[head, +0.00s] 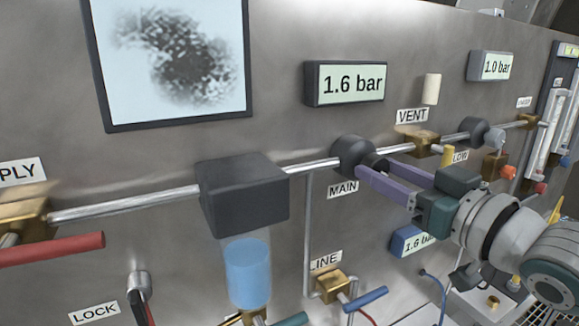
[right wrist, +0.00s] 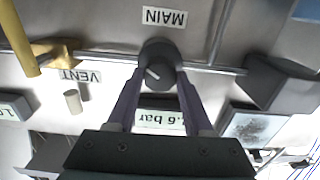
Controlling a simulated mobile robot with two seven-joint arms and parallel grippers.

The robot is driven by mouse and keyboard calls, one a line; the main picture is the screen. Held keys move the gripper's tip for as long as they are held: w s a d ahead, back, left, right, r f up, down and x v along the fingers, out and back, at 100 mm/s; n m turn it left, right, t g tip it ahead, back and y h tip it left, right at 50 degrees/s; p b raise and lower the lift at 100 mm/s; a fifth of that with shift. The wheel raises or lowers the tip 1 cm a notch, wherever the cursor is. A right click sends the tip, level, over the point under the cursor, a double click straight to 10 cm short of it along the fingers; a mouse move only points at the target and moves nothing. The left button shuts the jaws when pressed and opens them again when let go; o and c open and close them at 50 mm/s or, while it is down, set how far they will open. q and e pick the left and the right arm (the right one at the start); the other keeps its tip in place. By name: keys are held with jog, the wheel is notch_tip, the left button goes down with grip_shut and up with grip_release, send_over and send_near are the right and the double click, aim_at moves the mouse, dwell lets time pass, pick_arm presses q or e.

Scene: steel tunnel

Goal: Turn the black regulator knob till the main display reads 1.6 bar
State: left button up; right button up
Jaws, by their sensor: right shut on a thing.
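The black regulator knob (head: 375,163) sits on the front of the round black regulator body (head: 350,152), above the MAIN label (head: 343,189). The main display (head: 346,84) on the panel reads 1.6 bar. My right gripper (head: 372,177) has its purple fingers closed on the knob, one on each side. In the right wrist view the knob (right wrist: 158,75) shows a pale pointer mark between the fingertips (right wrist: 159,84), and the view is upside down. My left gripper is not in view.
A steel pipe runs across the panel through a dark box (head: 243,196) with a blue bowl below. The red SUPPLY lever (head: 52,249) is at left. A yellow VENT lever (head: 447,156) stands close above my right gripper. A second display (head: 491,66) reads 1.0 bar.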

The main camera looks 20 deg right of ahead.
grip_shut()
jog(key=shift+r, duration=0.1)
jog(key=o, duration=0.7)
grip_release()
jog(key=shift+s+d+b, duration=0.2)
jog(key=shift+s+b, duration=0.35)
jog(key=shift+s, duration=1.95)
jog(key=shift+s+d+b, duration=0.2)
jog(key=shift+s+b, duration=0.35)
jog(key=shift+s, duration=1.9)
